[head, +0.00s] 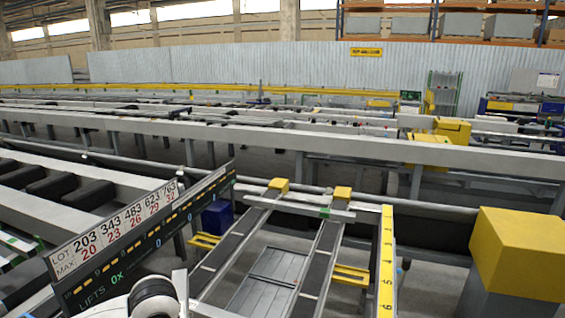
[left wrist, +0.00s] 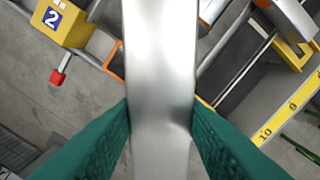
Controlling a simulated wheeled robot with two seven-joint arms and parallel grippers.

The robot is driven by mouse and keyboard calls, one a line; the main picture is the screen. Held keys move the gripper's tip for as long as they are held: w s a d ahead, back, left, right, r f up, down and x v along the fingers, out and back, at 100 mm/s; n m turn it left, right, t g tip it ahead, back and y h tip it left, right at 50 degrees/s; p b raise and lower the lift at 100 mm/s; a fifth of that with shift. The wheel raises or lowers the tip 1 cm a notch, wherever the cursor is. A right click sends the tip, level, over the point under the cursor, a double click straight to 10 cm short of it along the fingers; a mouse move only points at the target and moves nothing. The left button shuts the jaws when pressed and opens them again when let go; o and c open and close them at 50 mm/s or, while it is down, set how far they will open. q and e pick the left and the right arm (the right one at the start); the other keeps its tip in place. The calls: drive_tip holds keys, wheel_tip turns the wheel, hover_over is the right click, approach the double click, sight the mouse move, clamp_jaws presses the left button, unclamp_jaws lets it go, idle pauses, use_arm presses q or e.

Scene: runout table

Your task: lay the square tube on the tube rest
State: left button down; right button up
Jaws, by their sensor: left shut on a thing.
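My left gripper (left wrist: 160,125) has teal ribbed fingers, shut on both sides of the square tube (left wrist: 158,60). The tube is smooth, silver-grey, and runs up through the left wrist view, with both its ends out of that view. In the head view my white left arm shows at the bottom edge, and I cannot make out its fingers there. I cannot tell for sure which part is the tube rest; yellow brackets (head: 351,274) stand beside the dark rails in the head view. My right gripper is not in view.
A grey bar (head: 300,207) lies across two dark rails (head: 322,255) near yellow end blocks. A number board (head: 150,235) stands at left, a yellow numbered strip (head: 387,260) and yellow box (head: 520,250) at right. A yellow block marked 2 (left wrist: 62,22) is in the wrist view.

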use_arm(q)
drive_tip(key=shift+s+r+m+b, duration=0.25)
drive_tip(key=shift+s+m, duration=0.6)
drive_tip(key=shift+s, duration=0.45)
drive_tip(key=shift+s+r+m+b, duration=0.1)
drive_tip(key=shift+s+r+m, duration=0.15)
drive_tip(key=shift+s+m, duration=0.85)
